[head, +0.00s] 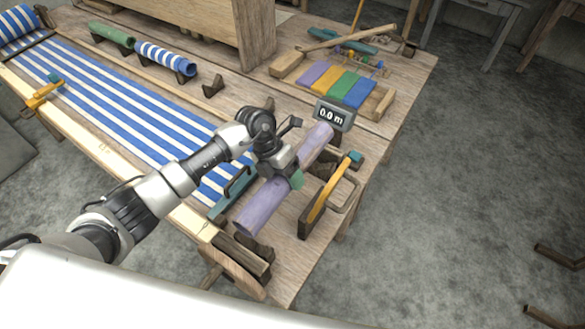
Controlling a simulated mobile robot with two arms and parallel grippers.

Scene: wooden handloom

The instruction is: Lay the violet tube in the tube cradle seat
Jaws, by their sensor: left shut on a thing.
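The violet tube (262,204) lies slantwise at the front right of the wooden loom table. My left gripper (290,177) is shut around its middle from above and hides that part. Dark supports (258,248) show under the tube's near end, and another is partly hidden near its far end. I cannot tell whether the tube rests on them or is just above. At the back left, a dark cradle seat (213,87) stands empty, right of a blue-and-white striped tube (165,58) and a green tube (111,34) in their seats. My right gripper is out of view.
A grey counter reading 0.0 m (333,115) stands beside the tube's far end. A yellow-and-dark handled tool (326,203) is close on the right. Striped cloth (120,100) covers the left. A tall wooden panel (215,25) rises at the back.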

